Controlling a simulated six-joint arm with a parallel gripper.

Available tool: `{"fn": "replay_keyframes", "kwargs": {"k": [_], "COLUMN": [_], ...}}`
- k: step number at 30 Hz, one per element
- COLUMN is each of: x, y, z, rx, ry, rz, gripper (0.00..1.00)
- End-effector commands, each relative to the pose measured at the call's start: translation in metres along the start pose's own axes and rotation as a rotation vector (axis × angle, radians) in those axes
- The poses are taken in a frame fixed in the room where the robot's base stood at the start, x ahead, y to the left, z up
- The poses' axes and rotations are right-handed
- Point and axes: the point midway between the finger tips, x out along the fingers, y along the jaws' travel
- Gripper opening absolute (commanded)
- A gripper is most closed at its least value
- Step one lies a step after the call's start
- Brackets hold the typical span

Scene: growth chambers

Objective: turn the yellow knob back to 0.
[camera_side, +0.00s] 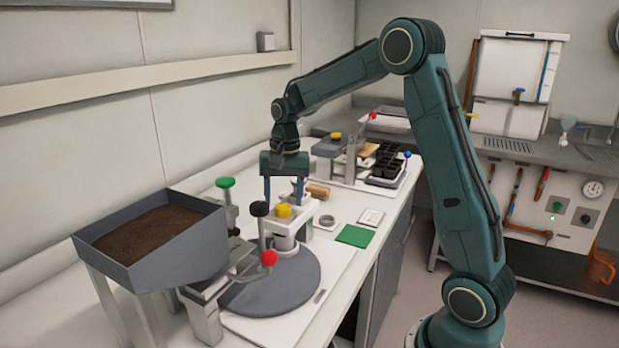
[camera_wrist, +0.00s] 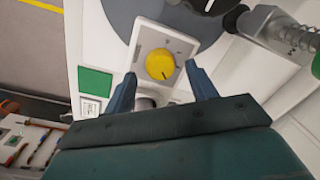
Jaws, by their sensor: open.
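The yellow knob (camera_wrist: 160,64) sits on a pale square plate (camera_wrist: 143,40) in the wrist view, with a dark pointer mark on its face. Its scale is too small to read. In the side view the yellow knob (camera_side: 283,210) is on top of a white block. My gripper (camera_wrist: 163,85) is open, with its two blue fingers apart and nothing seen between them. In the wrist view the knob shows just beyond the fingertips, apart from both. In the side view my gripper (camera_side: 283,198) points down at the knob; whether it touches is unclear there.
A soil-filled grey hopper (camera_side: 150,240) stands at left. Near the knob are a black ball lever (camera_side: 259,209), a red ball (camera_side: 269,258), a green knob (camera_side: 225,182) and a grey turntable (camera_side: 270,292). A green square (camera_side: 354,236) lies on the bench at right.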

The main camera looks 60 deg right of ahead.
Motion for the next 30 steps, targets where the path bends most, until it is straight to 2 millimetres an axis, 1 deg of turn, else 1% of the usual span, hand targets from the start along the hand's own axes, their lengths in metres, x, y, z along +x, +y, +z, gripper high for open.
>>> {"fn": "replay_keyframes", "kwargs": {"k": [3,6,16,17,21,23,24,30], "x": [0.011,0.016,0.018,0.018,0.018,0.018,0.018,0.018], "y": [0.000,0.000,0.000,0.000,0.000,0.000,0.000,0.000], "z": [0.000,0.000,0.000,0.000,0.000,0.000,0.000,0.000], "rx": [0.000,0.000,0.000,0.000,0.000,0.000,0.000,-0.007], "ry": [-0.001,-0.001,0.000,0.000,0.000,0.000,0.000,0.000], "rz": [0.001,0.001,0.000,0.000,0.000,0.000,0.000,-0.001], "gripper": [0.57,0.57,0.57,0.55,0.27,0.15,0.12,0.12]}}
